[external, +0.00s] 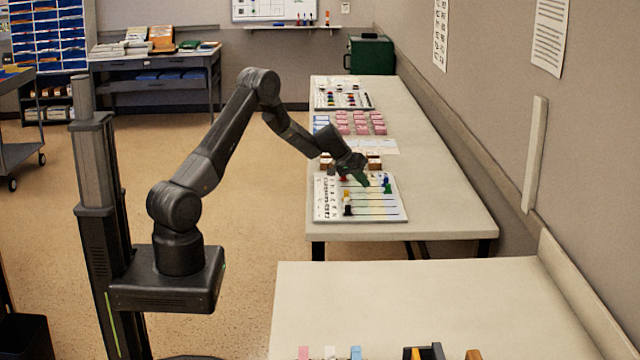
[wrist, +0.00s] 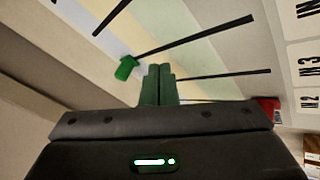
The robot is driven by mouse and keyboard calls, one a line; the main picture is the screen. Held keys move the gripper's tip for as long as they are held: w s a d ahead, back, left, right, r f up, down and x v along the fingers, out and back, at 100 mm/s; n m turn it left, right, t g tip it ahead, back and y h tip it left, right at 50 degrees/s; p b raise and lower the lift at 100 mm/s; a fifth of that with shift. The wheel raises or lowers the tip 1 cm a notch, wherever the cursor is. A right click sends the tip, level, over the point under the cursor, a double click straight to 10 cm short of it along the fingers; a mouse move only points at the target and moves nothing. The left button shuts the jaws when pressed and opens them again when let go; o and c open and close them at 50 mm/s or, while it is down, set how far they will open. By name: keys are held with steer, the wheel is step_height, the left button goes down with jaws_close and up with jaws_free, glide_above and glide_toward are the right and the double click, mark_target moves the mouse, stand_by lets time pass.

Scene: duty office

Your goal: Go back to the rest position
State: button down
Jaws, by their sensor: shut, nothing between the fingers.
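My gripper (external: 361,178) is over the far part of the white board (external: 376,214) on the long table in the external view. In the wrist view my gripper (wrist: 159,70) shows its two green fingers shut together with nothing between them. The board carries coloured bands and dark lines. A green piece (wrist: 125,67) lies just left of the fingertips in the wrist view, apart from them. A red piece (wrist: 267,106) is at the right. The external view shows a yellow piece (external: 347,194) and a black piece (external: 348,210) on the board.
The long table (external: 450,205) also holds pink blocks (external: 361,122) and another board (external: 342,107) farther back. A dark green box (external: 370,55) stands beyond it. A nearer table (external: 420,300) has small items at its front edge. Open floor (external: 265,180) lies left of the tables.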

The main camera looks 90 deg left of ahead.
steer(key=shift+s, duration=1.75)
